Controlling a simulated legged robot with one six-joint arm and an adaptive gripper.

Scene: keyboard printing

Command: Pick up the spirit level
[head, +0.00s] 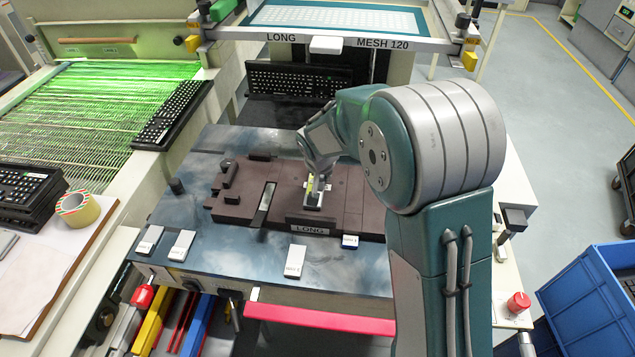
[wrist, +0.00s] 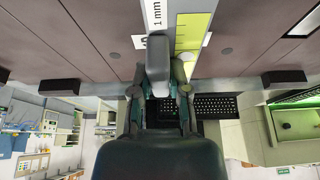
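The spirit level (head: 318,203) appears as a small grey piece with a yellow-green part, lying on the brown fixture (head: 345,190) behind the LONG label. In the wrist view, its yellow-green face (wrist: 196,30) has tick marks and sits beside a pale strip marked "1 mm". My gripper (head: 312,182) is down at the level, partly hidden by my arm in the head view. In the wrist view, my gripper (wrist: 160,75) has its fingers apart on either side of a rounded grey block (wrist: 158,58). Gaps show beside the block; I cannot tell whether either finger touches it.
A metal strip (head: 265,203) lies in the fixture to the left. White labelled blocks (head: 295,262) stand along the table's front. A keyboard (head: 300,80) is behind the fixture under the screen frame (head: 350,42). A blue crate (head: 590,300) stands at the right.

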